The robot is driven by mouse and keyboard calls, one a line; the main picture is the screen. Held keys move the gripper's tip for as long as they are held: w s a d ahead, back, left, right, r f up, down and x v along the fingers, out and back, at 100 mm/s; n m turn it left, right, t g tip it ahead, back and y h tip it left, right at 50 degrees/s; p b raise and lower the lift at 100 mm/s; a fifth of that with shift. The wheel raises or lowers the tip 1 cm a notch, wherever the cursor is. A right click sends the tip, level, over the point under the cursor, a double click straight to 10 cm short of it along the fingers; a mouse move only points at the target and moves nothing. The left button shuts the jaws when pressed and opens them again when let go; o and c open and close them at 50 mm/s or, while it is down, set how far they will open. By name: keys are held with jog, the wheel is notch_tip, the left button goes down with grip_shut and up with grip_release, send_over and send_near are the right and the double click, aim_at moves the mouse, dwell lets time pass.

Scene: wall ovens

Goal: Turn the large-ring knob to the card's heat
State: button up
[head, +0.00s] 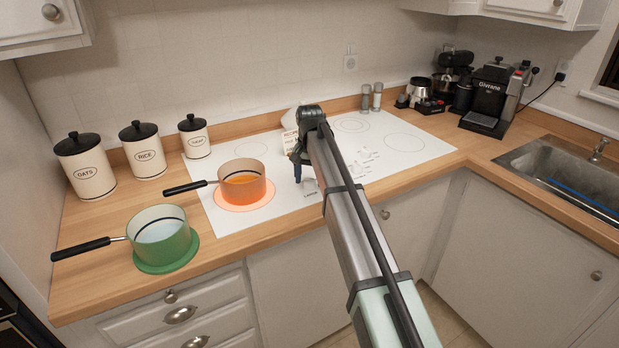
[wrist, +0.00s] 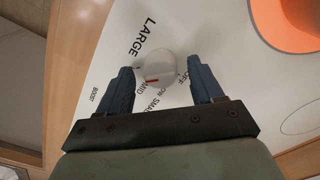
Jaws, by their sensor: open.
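A round white knob (wrist: 160,68) with a red mark sits on the white cooktop, near the word LARGE in the wrist view. Its red mark lies on the side toward the word MID; OFF, LOW and BOOST are printed around it. My gripper (wrist: 160,65) is open, with its two blue fingers on either side of the knob; I cannot tell whether they touch it.
An orange pot (head: 243,188) stands on a glowing ring left of my gripper. A green pot (head: 160,240) stands on a green mat (head: 167,262) on the wooden counter. Canisters (head: 85,165) line the back left; a coffee machine (head: 492,95) and sink (head: 565,170) are right.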

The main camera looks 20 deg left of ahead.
aim_at(310, 179)
notch_tip(310, 179, up, 14)
dwell(0.7)
jog(key=shift+f, duration=0.15)
